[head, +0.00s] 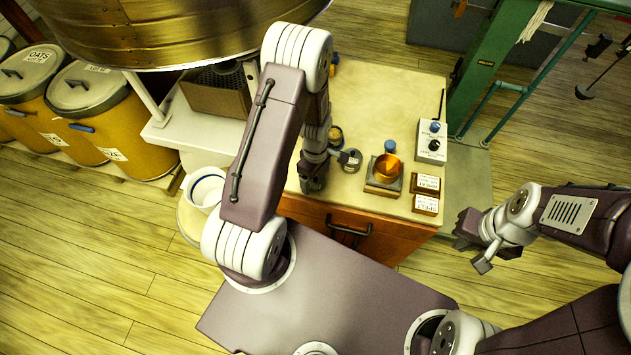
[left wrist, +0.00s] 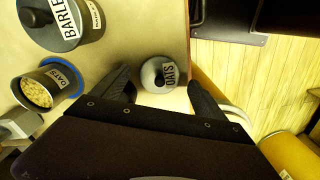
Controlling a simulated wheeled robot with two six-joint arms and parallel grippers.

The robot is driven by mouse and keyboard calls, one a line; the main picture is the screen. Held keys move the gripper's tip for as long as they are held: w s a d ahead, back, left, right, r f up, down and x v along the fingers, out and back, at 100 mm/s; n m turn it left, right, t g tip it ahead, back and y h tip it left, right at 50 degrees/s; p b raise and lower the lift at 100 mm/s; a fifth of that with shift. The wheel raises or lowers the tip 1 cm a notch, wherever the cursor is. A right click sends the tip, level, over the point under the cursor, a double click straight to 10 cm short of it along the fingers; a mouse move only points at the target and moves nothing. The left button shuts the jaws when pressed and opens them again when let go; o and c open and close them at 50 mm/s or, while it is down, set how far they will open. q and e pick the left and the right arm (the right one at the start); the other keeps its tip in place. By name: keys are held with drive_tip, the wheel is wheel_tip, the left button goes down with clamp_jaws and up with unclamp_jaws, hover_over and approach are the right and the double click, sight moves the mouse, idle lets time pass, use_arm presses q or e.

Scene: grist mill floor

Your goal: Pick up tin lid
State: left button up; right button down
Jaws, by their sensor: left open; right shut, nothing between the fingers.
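The grey round tin lid (left wrist: 158,75), labelled OATS, lies on the worktop in the left wrist view, close to its edge. It sits between and just beyond the spread fingertips of my left gripper (left wrist: 160,85), with no visible contact. In the head view my left gripper (head: 312,182) points down over the worktop and I cannot make out the lid there. The open oats tin (left wrist: 38,92), full of pale oats, stands to the left in the wrist view. My right gripper (head: 466,228) is shut and empty, off the worktop's right side.
A lidded barley tin (left wrist: 62,22) stands near the oats tin. On the worktop (head: 385,95) are a copper bowl (head: 388,167) on a stand, a control box (head: 432,142) and small label blocks (head: 426,183). Barrels (head: 105,120) stand at the left.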

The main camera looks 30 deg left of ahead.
use_arm(q)
drive_tip(key=shift+f, duration=0.4)
drive_tip(key=c, duration=1.4)
drive_tip(key=shift+r, duration=0.1)
